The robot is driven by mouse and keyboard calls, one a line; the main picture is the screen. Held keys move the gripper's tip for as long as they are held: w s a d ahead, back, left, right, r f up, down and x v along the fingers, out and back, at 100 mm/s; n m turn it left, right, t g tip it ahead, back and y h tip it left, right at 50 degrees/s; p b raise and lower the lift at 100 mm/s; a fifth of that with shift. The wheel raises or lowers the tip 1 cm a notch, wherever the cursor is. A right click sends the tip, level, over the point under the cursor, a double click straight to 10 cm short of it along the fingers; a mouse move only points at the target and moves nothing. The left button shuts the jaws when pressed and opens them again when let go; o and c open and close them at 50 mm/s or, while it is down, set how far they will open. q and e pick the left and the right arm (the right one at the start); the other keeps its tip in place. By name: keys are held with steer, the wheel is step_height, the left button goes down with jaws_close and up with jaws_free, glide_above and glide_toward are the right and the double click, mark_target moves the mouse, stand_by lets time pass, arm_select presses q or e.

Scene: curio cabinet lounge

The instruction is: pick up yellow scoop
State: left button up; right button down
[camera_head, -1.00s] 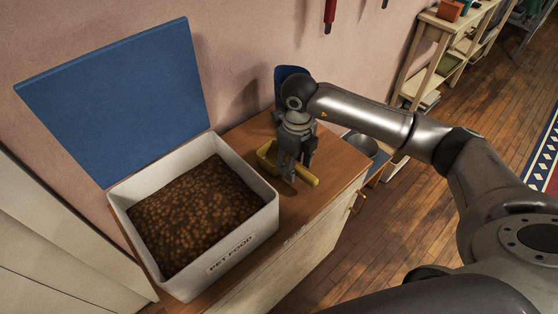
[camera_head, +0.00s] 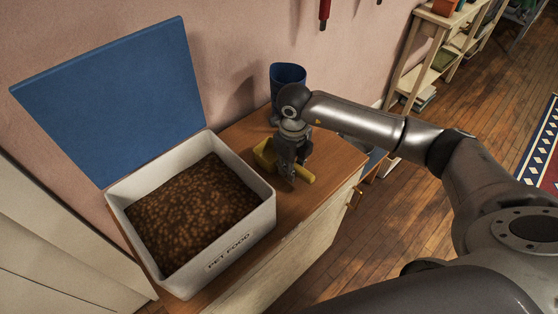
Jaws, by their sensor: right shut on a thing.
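The yellow scoop (camera_head: 264,155) is on the wooden cabinet top, to the right of the pet food bin. Its scoop end shows left of my right gripper (camera_head: 288,176) and its handle end shows to the right. My right gripper points down from above and is shut on the scoop, around its handle. The fingers hide the middle of the scoop. I cannot tell whether the scoop touches the wood. My left gripper is not in view.
The white bin (camera_head: 240,246), labelled PET FOOD, is full of brown kibble (camera_head: 190,210); its blue lid (camera_head: 115,95) stands open. A blue container (camera_head: 288,75) stands behind my gripper. The cabinet top (camera_head: 325,165) is clear at right. A shelf (camera_head: 420,75) stands farther right.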

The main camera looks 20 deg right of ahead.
steer(key=shift+r, duration=0.1)
step_height(320, 180, up, 10)
steer(key=shift+f+b, duration=0.1)
steer(key=shift+b, duration=0.4)
steer(key=c, duration=2)
jaws_free()
jaws_close()
